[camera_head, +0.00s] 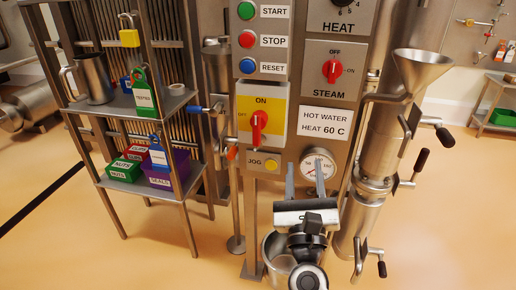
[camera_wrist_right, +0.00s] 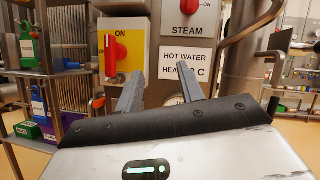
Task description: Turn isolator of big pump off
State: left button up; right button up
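A yellow isolator plate (camera_head: 275,105) with a red rotary handle (camera_head: 258,128) is on the steel panel. The plate has ON at the top and a small OFF mark at the left. The handle stands upright, in line with ON. It also shows in the right wrist view (camera_wrist_right: 111,55), left of the fingers. No pump name is readable on it. My right gripper (camera_head: 304,170) is open and empty, below and to the right of the handle, in front of the pressure gauge. Its two fingers also show in the wrist view (camera_wrist_right: 160,82). My left gripper is not in view.
START, STOP and RESET buttons (camera_head: 247,40) are above the isolator. A red STEAM switch (camera_head: 332,71) is at its right and a JOG button (camera_head: 271,164) below. The gauge (camera_head: 319,164) is behind my fingers. A shelf (camera_head: 125,104) stands left; a funnel and pipes (camera_head: 415,75) stand right.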

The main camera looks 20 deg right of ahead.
aim_at(259, 120)
jog(key=k, duration=1.2)
jog(key=u, duration=0.75)
jog(key=i, duration=1.45)
jog(key=z, duration=0.8)
